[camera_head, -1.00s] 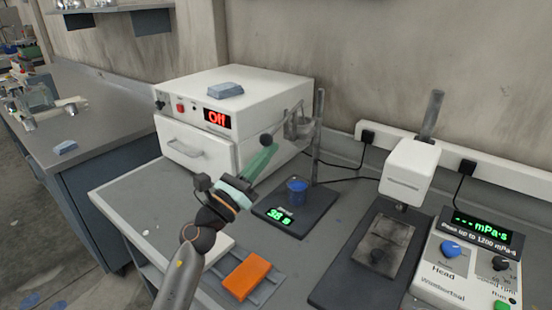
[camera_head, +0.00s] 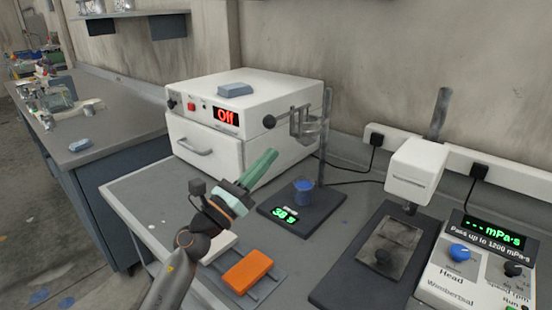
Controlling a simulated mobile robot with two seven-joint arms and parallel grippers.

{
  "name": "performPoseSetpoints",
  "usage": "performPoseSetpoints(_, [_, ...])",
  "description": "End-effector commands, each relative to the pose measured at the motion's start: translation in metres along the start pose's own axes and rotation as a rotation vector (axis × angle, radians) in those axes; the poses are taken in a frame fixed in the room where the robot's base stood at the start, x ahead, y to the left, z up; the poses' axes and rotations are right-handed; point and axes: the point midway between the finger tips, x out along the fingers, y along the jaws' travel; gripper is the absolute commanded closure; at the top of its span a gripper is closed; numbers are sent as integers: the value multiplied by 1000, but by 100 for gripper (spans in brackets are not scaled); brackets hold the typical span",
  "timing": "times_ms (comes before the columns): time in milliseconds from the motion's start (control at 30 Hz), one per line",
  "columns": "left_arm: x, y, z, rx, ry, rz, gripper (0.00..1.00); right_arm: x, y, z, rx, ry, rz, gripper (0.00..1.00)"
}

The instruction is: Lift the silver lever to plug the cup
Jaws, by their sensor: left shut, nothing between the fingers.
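The silver lever (camera_head: 284,115) reaches left from the cup stand and ends in a dark round knob (camera_head: 269,121). It slopes slightly down toward the knob. The metal cup (camera_head: 310,129) hangs on the upright stand, partly behind the lever's bracket; its outlet is too small to make out. My left gripper (camera_head: 268,157) has green fingers, shut and empty. In the picture its tips lie just below the knob with a visible gap. My right gripper is not in view.
A blue container (camera_head: 303,192) stands on the black scale (camera_head: 272,207) below the cup. A white oven (camera_head: 205,145) stands behind my gripper. An orange block (camera_head: 247,271) lies at the front. The viscometer (camera_head: 415,170) stands at right.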

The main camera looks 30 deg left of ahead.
Motion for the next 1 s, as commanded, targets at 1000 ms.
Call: performPoseSetpoints(1000, [-65,-5,27,-1,0,1,100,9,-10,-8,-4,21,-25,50])
